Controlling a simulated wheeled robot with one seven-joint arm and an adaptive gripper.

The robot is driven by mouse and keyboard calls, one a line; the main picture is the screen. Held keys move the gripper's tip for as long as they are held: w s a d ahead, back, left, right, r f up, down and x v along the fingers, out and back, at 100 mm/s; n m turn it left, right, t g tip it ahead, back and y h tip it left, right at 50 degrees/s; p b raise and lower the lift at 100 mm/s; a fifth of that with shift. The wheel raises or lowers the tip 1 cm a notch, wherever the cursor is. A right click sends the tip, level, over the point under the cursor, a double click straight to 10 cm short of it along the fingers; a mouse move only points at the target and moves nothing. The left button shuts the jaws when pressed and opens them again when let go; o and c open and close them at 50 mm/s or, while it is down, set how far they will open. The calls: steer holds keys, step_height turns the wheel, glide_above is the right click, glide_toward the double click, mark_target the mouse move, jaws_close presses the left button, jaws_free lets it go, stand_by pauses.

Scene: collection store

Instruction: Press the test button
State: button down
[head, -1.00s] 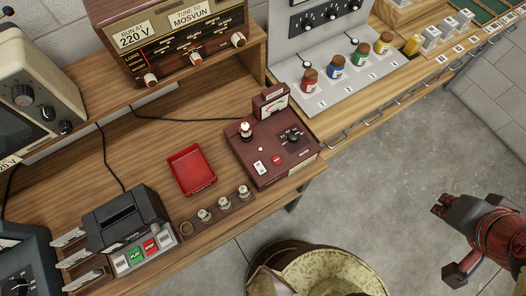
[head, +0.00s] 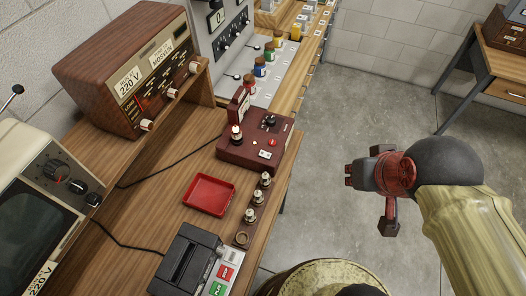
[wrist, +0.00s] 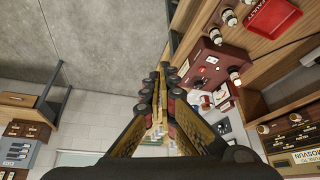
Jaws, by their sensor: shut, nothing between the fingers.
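A maroon tester box (head: 240,152) stands on the wooden bench in the head view, with a small meter, a black knob, a white switch and a tube in a socket. A round red button (head: 272,142) sits on its top near the right end; I cannot read its label. The box also shows in the wrist view (wrist: 190,67), right of the fingers. My gripper (head: 349,175) is shut and empty, above the floor to the right of the bench, apart from the box. In the wrist view its fingers (wrist: 160,78) point up the picture.
A red tray (head: 209,194) and a row of tubes (head: 257,198) lie before the box. A dark device with green and red keys (head: 190,262) is nearer. A radio (head: 125,75) stands on a shelf behind. Coloured jars (head: 260,67) stand beyond. The floor right of the bench is clear.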

steer(key=shift+w, duration=0.15)
steer(key=w+d+r+n+t+h+p, duration=0.1)
steer(key=w+d+n+p, duration=0.15)
steer(key=w, duration=0.55)
steer(key=w+d+r+n+t+h+p, duration=0.1)
steer(key=w+r+n+p, duration=0.1)
steer(key=w+p, duration=0.35)
steer(key=w+a+f+n+y+p, duration=0.1)
steer(key=w+a+f+n+p, duration=0.15)
steer(key=w, duration=0.45)
steer(key=w+a+f+n+y+p, duration=0.1)
steer(key=w+n, duration=0.2)
steer(key=w, duration=0.3)
steer(key=a+f+n+g+y+p, duration=0.2)
steer(key=a+f+n+y+p, duration=0.5)
steer(key=a+f, duration=0.5)
steer(key=a+n, duration=0.2)
steer(key=a, duration=0.2)
steer(key=shift+w+a+f, duration=0.15)
steer(key=shift+a+f, duration=0.2)
steer(key=shift+f, duration=0.15)
